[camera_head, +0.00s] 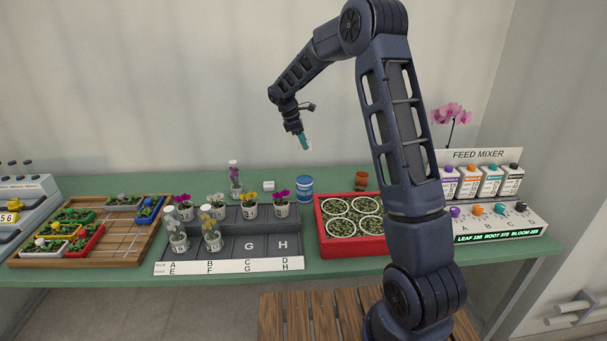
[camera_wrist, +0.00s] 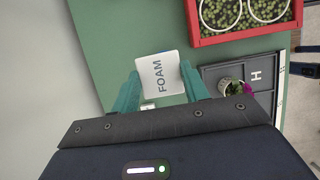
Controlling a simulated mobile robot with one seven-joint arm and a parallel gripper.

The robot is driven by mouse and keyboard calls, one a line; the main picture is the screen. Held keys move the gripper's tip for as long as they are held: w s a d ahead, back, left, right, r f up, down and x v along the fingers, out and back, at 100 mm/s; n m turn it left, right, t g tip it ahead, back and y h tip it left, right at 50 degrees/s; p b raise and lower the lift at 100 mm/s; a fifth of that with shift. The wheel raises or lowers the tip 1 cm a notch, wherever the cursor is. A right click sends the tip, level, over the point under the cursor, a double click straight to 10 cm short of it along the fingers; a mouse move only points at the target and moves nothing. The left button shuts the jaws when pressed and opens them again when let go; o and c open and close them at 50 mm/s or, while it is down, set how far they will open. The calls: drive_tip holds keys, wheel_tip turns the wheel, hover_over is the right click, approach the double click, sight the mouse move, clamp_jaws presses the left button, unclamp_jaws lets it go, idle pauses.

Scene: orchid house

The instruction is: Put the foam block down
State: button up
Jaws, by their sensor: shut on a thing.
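The foam block (camera_wrist: 158,70) is white with the word FOAM on its face. It sits between the two teal fingers of my gripper (camera_wrist: 161,84) in the wrist view. My gripper (camera_head: 303,141) is shut on it and holds it up in the air, well above the back of the green table (camera_head: 335,182) in the head view. The block (camera_head: 309,146) shows there as a small pale patch beside the fingers.
Below stand a blue can (camera_head: 305,189), a small white item (camera_head: 268,185) and a brown pot (camera_head: 361,180). A red tray (camera_head: 322,240) with round pots, a lettered grey rack (camera_head: 225,262) of flowers and a feed mixer (camera_head: 500,233) fill the front. Bare green table shows behind them.

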wheel_tip(320, 180, down, 14)
drive_tip(key=shift+f, duration=0.15)
idle(0.4)
drive_tip(key=shift+f, duration=0.2)
drive_tip(key=o, duration=1)
drive_tip(key=shift+c, duration=0.2)
drive_tip(key=shift+r, duration=0.1)
